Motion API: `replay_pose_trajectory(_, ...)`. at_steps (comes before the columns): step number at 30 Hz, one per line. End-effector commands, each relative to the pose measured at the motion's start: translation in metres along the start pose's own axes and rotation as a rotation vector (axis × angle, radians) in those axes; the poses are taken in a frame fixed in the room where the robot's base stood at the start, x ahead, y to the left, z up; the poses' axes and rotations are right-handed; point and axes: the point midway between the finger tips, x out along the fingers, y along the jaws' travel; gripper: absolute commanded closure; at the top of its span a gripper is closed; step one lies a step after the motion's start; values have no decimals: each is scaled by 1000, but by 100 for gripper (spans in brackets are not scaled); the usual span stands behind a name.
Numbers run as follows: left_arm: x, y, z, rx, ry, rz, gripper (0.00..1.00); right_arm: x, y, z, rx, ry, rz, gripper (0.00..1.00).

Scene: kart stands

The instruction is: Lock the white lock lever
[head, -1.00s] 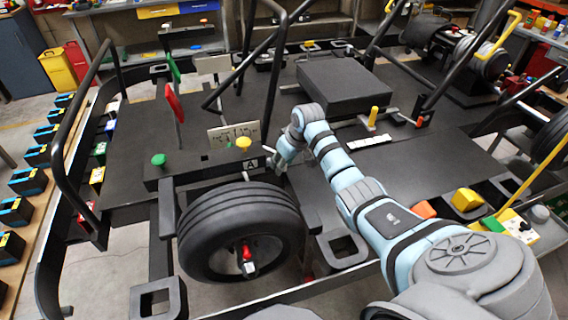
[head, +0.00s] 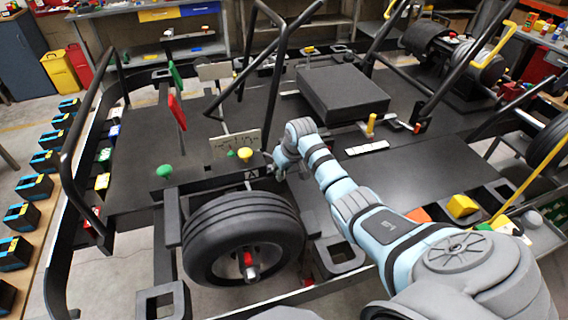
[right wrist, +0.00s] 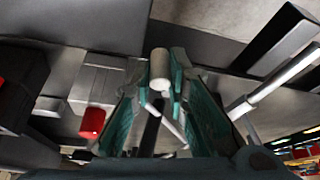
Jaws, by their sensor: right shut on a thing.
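The white lock lever (right wrist: 160,62) shows in the right wrist view as a white rounded end between the two finger pads. My right gripper (right wrist: 162,88) is shut on it, with one teal-lined finger on each side. In the head view my right gripper (head: 270,166) is small, just right of the yellow knob (head: 245,154) and the "A" label, behind the tyre. The lever cannot be made out clearly there, so its angle is hard to tell. My left gripper is not in view.
The black tyre (head: 243,238) stands in front of the gripper. A green knob (head: 164,171) and a written sign (head: 235,144) are to the left. A black box (head: 343,92) lies on the deck behind my right arm. Black frame tubes rise around the deck.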

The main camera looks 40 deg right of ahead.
Motion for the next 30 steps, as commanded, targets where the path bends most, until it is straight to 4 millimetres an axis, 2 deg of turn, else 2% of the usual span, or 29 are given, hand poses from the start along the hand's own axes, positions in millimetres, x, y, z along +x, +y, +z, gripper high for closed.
replay_pose_trajectory(1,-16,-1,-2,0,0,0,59,-8,-3,-2,26,-5,8,100)
replay_pose_trajectory(9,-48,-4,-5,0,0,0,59,-6,-15,-1,208,-4,84,100)
replay_pose_trajectory(18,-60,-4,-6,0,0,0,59,-3,-24,-2,357,-1,146,100)
replay_pose_trajectory(30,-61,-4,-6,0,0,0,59,-1,-26,-2,406,2,167,100)
